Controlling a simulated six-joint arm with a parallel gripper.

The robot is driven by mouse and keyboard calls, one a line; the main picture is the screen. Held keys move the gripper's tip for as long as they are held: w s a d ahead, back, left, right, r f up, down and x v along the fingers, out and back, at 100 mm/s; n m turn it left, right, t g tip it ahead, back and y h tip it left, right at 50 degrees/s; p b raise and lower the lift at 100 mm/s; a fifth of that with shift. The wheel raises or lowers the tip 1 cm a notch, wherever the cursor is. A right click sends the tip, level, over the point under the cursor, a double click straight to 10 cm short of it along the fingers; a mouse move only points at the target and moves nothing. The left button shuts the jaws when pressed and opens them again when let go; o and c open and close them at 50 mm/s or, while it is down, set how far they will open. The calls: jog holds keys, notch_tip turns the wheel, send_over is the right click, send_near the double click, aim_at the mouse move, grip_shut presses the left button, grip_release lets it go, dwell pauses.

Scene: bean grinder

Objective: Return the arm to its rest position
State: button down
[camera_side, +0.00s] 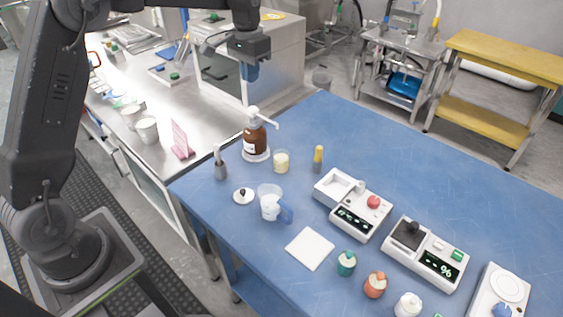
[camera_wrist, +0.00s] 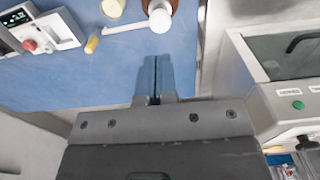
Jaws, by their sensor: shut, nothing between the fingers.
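My gripper (camera_side: 251,72) hangs high at the top of the side view, in front of the steel box-shaped appliance and above the far end of the tables. Its blue fingers point down. In the wrist view the two fingers (camera_wrist: 156,76) lie together with only a thin seam between them, shut and empty. Below them are the edge of the blue table and the floor. My gripper appears to touch nothing. My arm reaches across the top of the side view, and part of it is cut off by the frame.
The blue table (camera_side: 400,170) holds a brown pump bottle (camera_side: 255,137), a clear jug (camera_side: 268,203), a device with a red knob (camera_side: 353,205) and several small bottles. The steel appliance (camera_side: 275,50) stands close behind my gripper. A yellow-topped cart (camera_side: 505,58) stands far right.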

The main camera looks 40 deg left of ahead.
jog(key=shift+r, duration=0.2)
jog(key=s+d+r+t, duration=0.2)
jog(key=s+d+r, duration=0.15)
jog(key=s, duration=0.45)
jog(key=s+d+r+t, duration=0.1)
jog(key=s+d+r, duration=0.2)
jog(key=s+r, duration=0.3)
jog(key=s+d+f+t, duration=0.1)
jog(key=s+f, duration=0.1)
jog(key=s, duration=0.6)
jog(key=s+d+f+t, duration=0.1)
jog(key=s+d+f, duration=0.1)
jog(key=s, duration=0.6)
jog(key=shift+f+t, duration=0.3)
jog(key=shift+f, duration=0.45)
